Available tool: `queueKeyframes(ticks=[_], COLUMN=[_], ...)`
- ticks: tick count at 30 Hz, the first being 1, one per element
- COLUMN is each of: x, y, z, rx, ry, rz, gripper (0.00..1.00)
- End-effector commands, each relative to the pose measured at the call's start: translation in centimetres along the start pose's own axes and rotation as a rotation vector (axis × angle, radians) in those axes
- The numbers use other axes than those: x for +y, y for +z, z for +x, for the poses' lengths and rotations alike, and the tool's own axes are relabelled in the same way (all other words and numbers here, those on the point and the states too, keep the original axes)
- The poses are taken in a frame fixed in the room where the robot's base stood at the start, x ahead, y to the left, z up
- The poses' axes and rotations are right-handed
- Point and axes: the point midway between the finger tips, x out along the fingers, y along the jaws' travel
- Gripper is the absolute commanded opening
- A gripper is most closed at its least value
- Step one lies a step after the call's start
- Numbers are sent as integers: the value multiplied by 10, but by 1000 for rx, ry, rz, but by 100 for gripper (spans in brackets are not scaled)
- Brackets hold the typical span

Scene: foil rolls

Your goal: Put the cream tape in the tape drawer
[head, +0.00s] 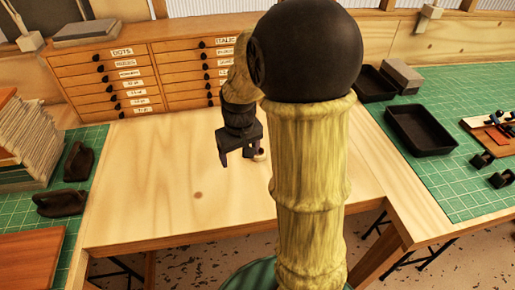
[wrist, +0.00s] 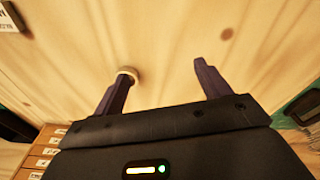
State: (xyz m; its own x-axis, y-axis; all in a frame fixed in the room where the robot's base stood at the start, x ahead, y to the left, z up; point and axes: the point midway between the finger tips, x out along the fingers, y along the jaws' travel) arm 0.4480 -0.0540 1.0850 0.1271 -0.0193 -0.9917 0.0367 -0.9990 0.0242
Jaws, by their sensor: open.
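The cream tape (head: 260,155) is a small pale roll on the wooden table. In the head view it is just right of my gripper (head: 238,160), partly hidden by it. My gripper points down over the table with its jaws apart and nothing between them. In the wrist view the cream tape (wrist: 128,71) is at the tip of the left finger of my gripper (wrist: 160,78), partly covered by it; I cannot tell whether they touch. A wooden drawer cabinet (head: 108,54) stands at the back with labelled drawers that look shut. I cannot read which is the tape drawer.
The wooden table (head: 150,195) is mostly clear. Stacked papers (head: 28,145) and dark tools (head: 78,160) lie at left. Black trays (head: 420,130) and a wooden board (head: 490,130) are on the green mat at right. My arm hides part of the middle.

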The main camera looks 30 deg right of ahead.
Motion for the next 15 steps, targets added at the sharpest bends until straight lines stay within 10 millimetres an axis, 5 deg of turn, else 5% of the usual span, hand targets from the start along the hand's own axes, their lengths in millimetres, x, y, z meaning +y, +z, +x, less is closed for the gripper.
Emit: queueKeyframes(ticks=[6, 15], x=[62, 106], y=[-63, -92], z=[-32, -44], rx=[-79, -128], ry=[-10, -27], rz=[-19, -41], gripper=[76, 76])
